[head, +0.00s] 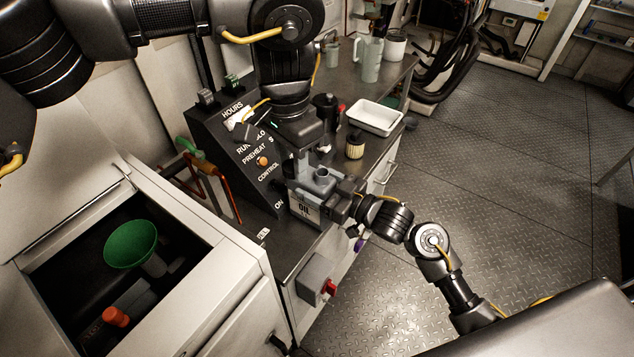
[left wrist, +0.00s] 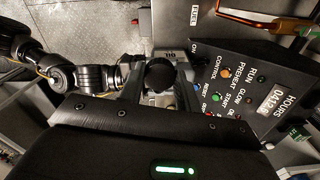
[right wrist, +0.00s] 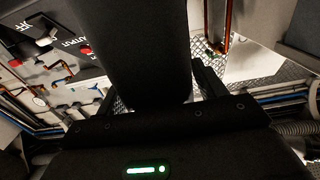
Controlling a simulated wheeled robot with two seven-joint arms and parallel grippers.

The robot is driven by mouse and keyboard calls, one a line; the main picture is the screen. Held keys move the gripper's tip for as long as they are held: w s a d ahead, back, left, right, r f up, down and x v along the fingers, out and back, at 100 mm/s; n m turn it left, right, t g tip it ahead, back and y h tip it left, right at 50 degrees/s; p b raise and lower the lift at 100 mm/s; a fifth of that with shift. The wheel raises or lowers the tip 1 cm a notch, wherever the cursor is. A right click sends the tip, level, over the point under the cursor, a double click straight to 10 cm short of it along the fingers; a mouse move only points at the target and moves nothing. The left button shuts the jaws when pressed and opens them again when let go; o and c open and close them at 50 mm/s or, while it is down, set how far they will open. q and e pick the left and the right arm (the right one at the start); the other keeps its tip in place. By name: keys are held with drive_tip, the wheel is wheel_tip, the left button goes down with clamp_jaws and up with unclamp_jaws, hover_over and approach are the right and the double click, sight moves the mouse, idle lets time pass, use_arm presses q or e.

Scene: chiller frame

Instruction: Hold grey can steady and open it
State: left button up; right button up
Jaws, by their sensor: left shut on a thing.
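The grey can (head: 303,208) with an OIL label stands upright at the front edge of the dark counter. A grey ring shows on its top. My left gripper (head: 312,158) comes down from above onto the can's top. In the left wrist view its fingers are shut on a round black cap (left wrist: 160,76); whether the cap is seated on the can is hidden. My right gripper (head: 343,203) is at the can's right side. In the right wrist view its fingers stand apart, with a broad dark body between them, apparently the can's shaded side, and narrow gaps beside it.
A control panel (head: 262,160) rises left of the can. A filter (head: 355,145), white tray (head: 375,117) and jug (head: 368,60) stand farther back on the counter. A green funnel (head: 130,240) is in the open bay at left. A switch box (head: 315,280) projects from the counter front.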

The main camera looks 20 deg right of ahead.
drive_tip(key=shift+o, duration=0.4)
drive_tip(key=shift+r, duration=0.15)
use_arm(q)
wheel_tip(320, 180, down, 2)
drive_tip(key=shift+f+b, duration=0.2)
drive_tip(key=shift+b, duration=1)
use_arm(e)
drive_tip(key=v, duration=1.2)
